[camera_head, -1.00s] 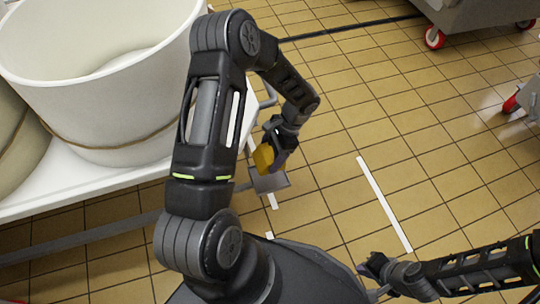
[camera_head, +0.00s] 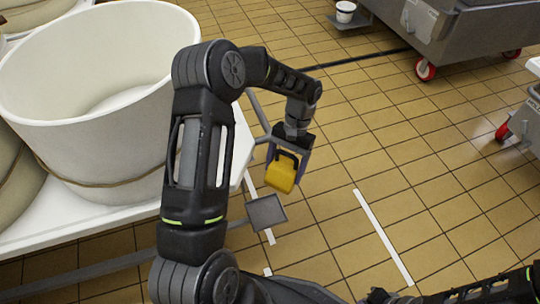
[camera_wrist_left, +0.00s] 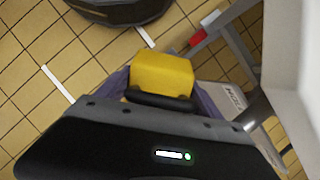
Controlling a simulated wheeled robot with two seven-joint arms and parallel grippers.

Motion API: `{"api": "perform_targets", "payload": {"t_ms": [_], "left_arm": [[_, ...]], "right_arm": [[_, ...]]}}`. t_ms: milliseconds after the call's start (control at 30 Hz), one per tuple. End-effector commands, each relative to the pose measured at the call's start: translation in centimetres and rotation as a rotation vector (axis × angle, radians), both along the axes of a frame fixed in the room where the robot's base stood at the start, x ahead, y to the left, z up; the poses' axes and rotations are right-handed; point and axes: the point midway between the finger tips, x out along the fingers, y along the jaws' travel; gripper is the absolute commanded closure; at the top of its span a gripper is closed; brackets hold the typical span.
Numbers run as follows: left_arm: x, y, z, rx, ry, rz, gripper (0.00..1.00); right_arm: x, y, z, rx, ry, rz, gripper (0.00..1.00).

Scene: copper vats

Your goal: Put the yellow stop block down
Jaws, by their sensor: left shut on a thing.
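The yellow stop block (camera_head: 282,174) is held in my left gripper (camera_head: 286,160), above the tiled floor and to the right of the white table. It has a dark handle on its near side. In the left wrist view the block (camera_wrist_left: 162,72) sits between the fingers, with the dark handle towards the palm. My left gripper is shut on it. My right gripper (camera_head: 378,297) is at the bottom edge of the head view, partly cut off, and its fingers do not show clearly.
A white table (camera_head: 100,219) with a large white tub (camera_head: 100,80) stands at left. A grey plate (camera_head: 267,212) on a bar lies below the block. White floor strips (camera_head: 383,237) mark the tiles. Grey wheeled vats (camera_head: 450,35) stand at the back right. Open floor lies between.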

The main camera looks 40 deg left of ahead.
Motion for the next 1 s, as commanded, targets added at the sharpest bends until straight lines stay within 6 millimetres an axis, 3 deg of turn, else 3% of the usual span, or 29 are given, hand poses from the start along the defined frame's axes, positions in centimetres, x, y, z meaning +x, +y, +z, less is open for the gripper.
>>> {"api": "perform_targets", "payload": {"t_ms": [33, 200, 300, 400, 533, 1000], "left_arm": [[0.8, -1.0, 2.4, 0.000, -0.010, 0.112, 0.92], [2.3, -5.2, 10.1, -0.004, -0.009, 0.507, 0.92], [2.6, -7.3, 13.7, -0.003, -0.008, 0.665, 0.92], [2.7, -8.6, 16.0, -0.003, -0.004, 0.761, 0.92], [2.7, -9.2, 17.1, 0.000, -0.001, 0.812, 0.92], [2.7, -9.2, 17.1, 0.000, 0.000, 0.814, 0.92]], "right_arm": [[0.0, 0.0, 0.0, 0.000, 0.000, 0.000, 1.00], [0.0, 0.0, 0.0, 0.000, 0.000, 0.000, 1.00], [0.0, 0.0, 0.0, 0.000, 0.000, 0.000, 1.00], [0.0, 0.0, 0.0, 0.000, 0.000, 0.000, 1.00], [0.0, 0.0, 0.0, 0.000, 0.000, 0.000, 1.00], [0.0, 0.0, 0.0, 0.000, 0.000, 0.000, 1.00]]}}
